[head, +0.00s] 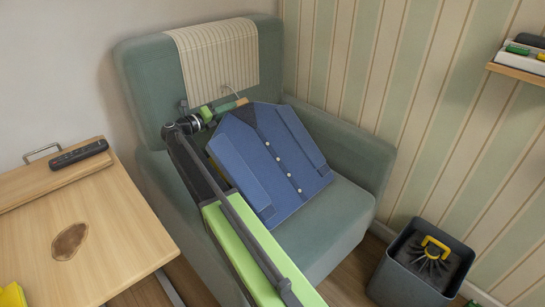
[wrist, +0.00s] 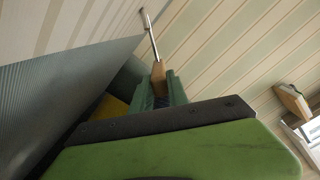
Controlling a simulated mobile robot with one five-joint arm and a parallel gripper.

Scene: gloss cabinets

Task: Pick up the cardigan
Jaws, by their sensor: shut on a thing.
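The blue cardigan (head: 262,165) with pale buttons is on a wooden hanger (head: 238,103) with a wire hook. It leans tilted over the seat and back of the green armchair; I cannot tell how firmly it rests there. My gripper (head: 222,108) is at the cardigan's collar, at the upper left. In the wrist view my green fingers (wrist: 168,88) are shut around the hanger's wooden neck (wrist: 158,74), with the hook rising above it. The cardigan's lower back is hidden.
The green armchair (head: 348,150) has a striped cloth (head: 213,58) over its back. A wooden table (head: 105,230) at left holds a dark remote (head: 79,154). A dark bin (head: 410,275) stands at lower right. A wall shelf (head: 517,69) is at upper right. The striped wall is close behind.

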